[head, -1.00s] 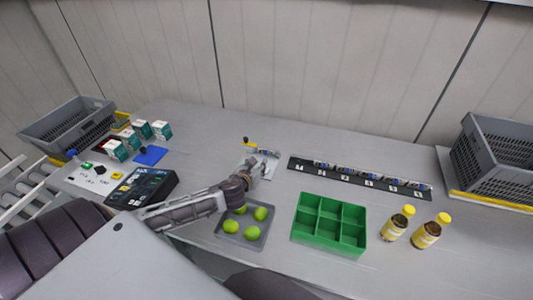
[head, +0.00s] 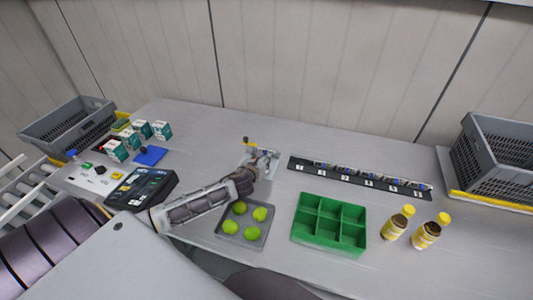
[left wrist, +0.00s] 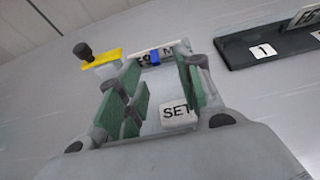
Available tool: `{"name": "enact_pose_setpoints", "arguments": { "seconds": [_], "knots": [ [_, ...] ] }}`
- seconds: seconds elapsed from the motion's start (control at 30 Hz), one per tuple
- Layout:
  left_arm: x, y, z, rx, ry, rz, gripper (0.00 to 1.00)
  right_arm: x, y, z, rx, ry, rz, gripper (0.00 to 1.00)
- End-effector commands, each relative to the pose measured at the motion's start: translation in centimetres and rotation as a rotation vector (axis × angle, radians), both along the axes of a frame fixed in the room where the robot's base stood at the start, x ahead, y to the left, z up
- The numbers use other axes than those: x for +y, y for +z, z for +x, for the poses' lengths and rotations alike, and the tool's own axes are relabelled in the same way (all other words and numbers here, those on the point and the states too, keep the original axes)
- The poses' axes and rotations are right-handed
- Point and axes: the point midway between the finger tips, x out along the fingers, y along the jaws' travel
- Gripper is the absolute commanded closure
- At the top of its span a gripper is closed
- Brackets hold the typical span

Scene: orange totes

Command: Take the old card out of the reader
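My left gripper (head: 266,160) reaches over a pale plate with a small fixture on the middle of the table. In the left wrist view the gripper (left wrist: 158,75) is open, its green-lined fingers apart. A yellow bar (left wrist: 102,61) with a black knob (left wrist: 83,50) stands left of the fingers. I cannot make out a card or say for sure which thing is the reader. My right gripper is out of view.
A grey tray of green fruit (head: 219,237) and a green divided box (head: 332,247) lie nearer me. A black numbered strip (head: 297,164) holds several small items. Two bottles (head: 397,224) stand right. A black device (head: 140,190) and small boxes (head: 141,130) stand left.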

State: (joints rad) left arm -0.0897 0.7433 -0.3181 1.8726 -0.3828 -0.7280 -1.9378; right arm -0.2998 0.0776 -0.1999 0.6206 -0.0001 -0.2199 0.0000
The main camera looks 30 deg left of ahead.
Motion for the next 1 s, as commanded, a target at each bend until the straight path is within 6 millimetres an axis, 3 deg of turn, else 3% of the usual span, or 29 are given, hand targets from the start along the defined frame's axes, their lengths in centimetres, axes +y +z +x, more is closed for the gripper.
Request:
{"name": "enact_pose_setpoints", "arguments": {
  "seconds": [0.37, 1.0],
  "knots": [
    [0.2, -0.1, 0.3, 0.000, 0.001, 0.000, 0.64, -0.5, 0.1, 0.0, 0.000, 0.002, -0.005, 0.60],
    [1.7, -1.6, 4.2, 0.000, 0.000, -0.001, 0.64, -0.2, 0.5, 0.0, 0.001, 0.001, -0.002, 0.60]
  ]
}}
